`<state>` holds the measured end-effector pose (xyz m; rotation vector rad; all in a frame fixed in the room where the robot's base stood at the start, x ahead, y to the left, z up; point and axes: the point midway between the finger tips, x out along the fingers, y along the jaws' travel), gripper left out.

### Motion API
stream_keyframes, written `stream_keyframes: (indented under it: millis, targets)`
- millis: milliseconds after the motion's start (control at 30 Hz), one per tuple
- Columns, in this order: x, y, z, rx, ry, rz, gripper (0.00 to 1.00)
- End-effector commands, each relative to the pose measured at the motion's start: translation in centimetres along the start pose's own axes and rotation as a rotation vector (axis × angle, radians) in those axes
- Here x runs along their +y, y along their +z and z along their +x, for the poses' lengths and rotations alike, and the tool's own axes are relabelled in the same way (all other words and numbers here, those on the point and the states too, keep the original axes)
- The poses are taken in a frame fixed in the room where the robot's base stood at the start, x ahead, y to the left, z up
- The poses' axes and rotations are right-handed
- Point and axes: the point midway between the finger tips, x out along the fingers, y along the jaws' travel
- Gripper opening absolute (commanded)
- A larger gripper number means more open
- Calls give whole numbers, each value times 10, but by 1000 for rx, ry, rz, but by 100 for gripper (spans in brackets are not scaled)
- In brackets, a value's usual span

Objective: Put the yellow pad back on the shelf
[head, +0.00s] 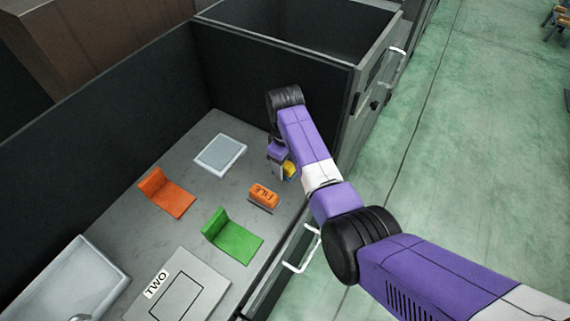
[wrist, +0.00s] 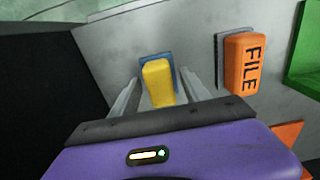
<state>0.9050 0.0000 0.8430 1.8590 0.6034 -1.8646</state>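The yellow pad (wrist: 158,84) has a blue backing and rests on the grey surface in the wrist view. In the head view the yellow pad (head: 290,169) is partly hidden by my arm. My gripper (wrist: 162,78) points down at it, with one finger on each side and the fingers apart. Gaps show between the fingers and the pad. In the head view my gripper (head: 283,172) is near the right edge of the grey surface. I cannot tell which part is the shelf.
An orange block marked FILE (head: 263,196) lies close by. An orange bracket (head: 168,193), a green bracket (head: 232,237), a white-rimmed tray (head: 220,155) and a plate labelled TWO (head: 205,285) share the grey surface. A dark wall (head: 285,85) stands behind; a metal sink (head: 68,280) is lower left.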

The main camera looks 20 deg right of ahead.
Motion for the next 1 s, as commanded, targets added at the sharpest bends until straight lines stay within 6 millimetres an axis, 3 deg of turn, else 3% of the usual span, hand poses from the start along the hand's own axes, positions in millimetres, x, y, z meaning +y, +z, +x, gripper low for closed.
stream_keyframes:
  millis: [267,700,1000]
  targets:
    - [1,-1,-14,2,2,0,54]
    - [1,-1,-98,3,3,0,54]
    - [0,0,-123,0,1,0,54]
